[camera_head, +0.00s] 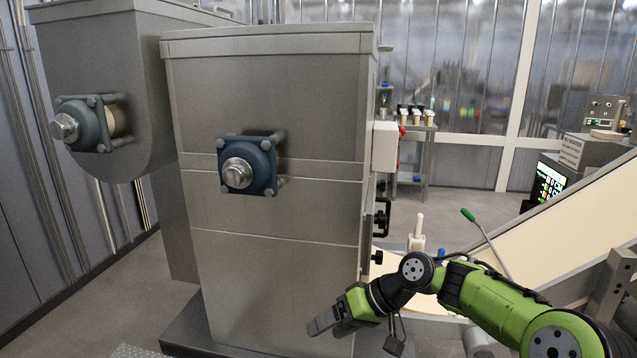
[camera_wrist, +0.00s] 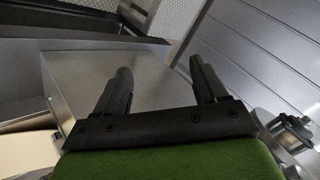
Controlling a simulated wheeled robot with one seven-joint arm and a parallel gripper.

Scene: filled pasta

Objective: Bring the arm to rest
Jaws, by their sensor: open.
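My gripper (camera_head: 322,324) is at the end of my green and black arm, low in the head view, in front of the lower right part of a large steel machine housing (camera_head: 265,245). In the wrist view my gripper (camera_wrist: 164,82) shows two black fingers spread apart with nothing between them. Beyond the fingers lie grey metal surfaces. The arm reaches in from the lower right, bent, with the gripper pointing left.
A second steel housing (camera_head: 105,55) stands at the left. A cream conveyor belt (camera_head: 560,230) slopes up at the right behind my arm. A green-tipped lever (camera_head: 468,214) rises beside the arm. A small table (camera_head: 422,150) with bottles stands at the back. Open floor (camera_head: 100,295) lies at the lower left.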

